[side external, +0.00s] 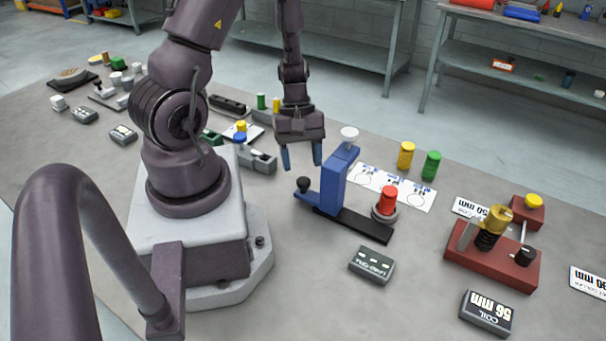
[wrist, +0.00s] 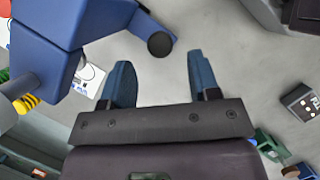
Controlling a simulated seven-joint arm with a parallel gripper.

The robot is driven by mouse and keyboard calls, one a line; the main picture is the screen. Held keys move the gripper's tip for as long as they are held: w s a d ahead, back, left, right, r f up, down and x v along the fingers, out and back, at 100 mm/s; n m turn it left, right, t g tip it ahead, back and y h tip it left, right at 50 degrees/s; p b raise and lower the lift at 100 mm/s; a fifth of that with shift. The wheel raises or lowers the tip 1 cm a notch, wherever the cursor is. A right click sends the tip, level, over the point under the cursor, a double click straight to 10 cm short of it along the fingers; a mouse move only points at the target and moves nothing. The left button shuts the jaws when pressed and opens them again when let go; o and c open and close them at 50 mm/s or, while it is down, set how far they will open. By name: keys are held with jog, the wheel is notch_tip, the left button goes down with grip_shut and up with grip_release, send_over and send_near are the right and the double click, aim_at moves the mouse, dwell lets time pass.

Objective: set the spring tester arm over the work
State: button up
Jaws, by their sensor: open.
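My gripper (side external: 301,157) points down with its blue fingers apart and empty, just above and left of the blue upright device. In the wrist view, a dark round knob (wrist: 160,44) on a blue arm lies beyond the gap between the fingertips (wrist: 158,68). The side view shows this knob (side external: 302,184) low on the left of the blue column (side external: 337,182). The column has a white knob (side external: 350,133) on top and stands on a black track (side external: 360,225). A red cylinder (side external: 388,199) stands in a grey ring near the track. I cannot tell which part is named the tester arm.
A red base (side external: 470,262) with a dark coil spring (side external: 486,239) and gold cylinder (side external: 496,219) stands at right. A "COIL 56 mm" block (side external: 487,312), a dark label block (side external: 372,265), and yellow (side external: 406,155) and green (side external: 431,165) cylinders are nearby.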

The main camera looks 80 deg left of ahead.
aim_at(303, 179)
jog(key=shift+x, duration=1.95)
